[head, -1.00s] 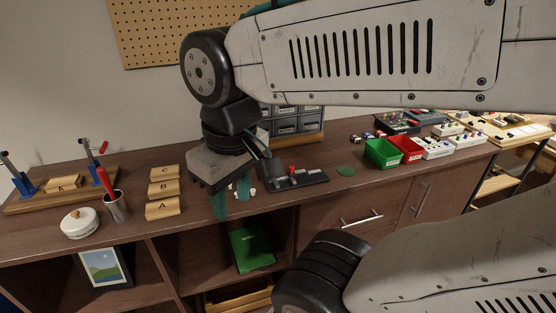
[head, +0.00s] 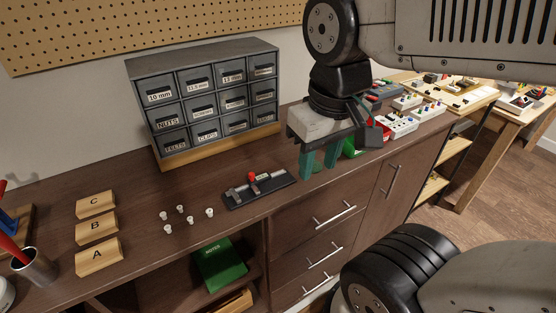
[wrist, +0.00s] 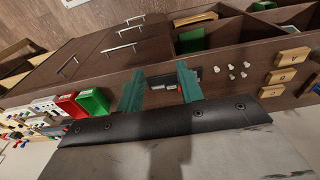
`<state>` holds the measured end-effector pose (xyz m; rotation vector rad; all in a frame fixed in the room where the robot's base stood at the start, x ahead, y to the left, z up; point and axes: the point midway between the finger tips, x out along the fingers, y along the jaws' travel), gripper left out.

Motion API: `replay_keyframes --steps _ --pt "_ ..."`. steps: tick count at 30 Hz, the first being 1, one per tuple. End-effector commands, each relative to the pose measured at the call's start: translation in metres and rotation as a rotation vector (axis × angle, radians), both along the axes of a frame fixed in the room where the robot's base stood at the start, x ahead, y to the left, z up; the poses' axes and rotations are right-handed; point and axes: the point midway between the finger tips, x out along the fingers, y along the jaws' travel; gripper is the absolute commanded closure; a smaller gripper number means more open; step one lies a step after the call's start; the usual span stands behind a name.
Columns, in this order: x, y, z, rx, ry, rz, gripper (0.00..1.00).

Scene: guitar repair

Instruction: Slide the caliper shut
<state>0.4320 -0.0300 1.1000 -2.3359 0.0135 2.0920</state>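The caliper (head: 258,188) appears to be the dark, flat device with a metal bar and a red knob, lying on the wooden bench. Its jaw gap is too small to read. My gripper (head: 318,163) points down just right of its right end in the head view, fingers spread and empty. In the wrist view my gripper (wrist: 160,86) shows two green fingers apart. Part of the caliper (wrist: 173,85) shows between and beyond them, partly hidden by the right finger.
Several white knobs (head: 182,216) lie left of the caliper. Lettered wooden blocks (head: 97,228) stand farther left. A drawer cabinet (head: 205,98) stands behind. A green bin (head: 352,148) is close behind my gripper on the right. The bench's front edge is near.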

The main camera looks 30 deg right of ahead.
Motion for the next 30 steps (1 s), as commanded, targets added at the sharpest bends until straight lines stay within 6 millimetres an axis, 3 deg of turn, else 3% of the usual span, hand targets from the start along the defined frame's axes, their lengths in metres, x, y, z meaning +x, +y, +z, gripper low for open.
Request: replay_keyframes --steps 8,15,21,30 --pt "0.092 0.012 -0.018 0.008 0.057 -0.056 0.63" --pt "0.173 0.025 -0.062 0.010 0.094 -0.113 0.63" --pt "0.206 0.032 -0.089 0.011 0.108 -0.141 0.63" --pt "0.212 0.032 -0.123 0.010 0.115 -0.148 0.63"
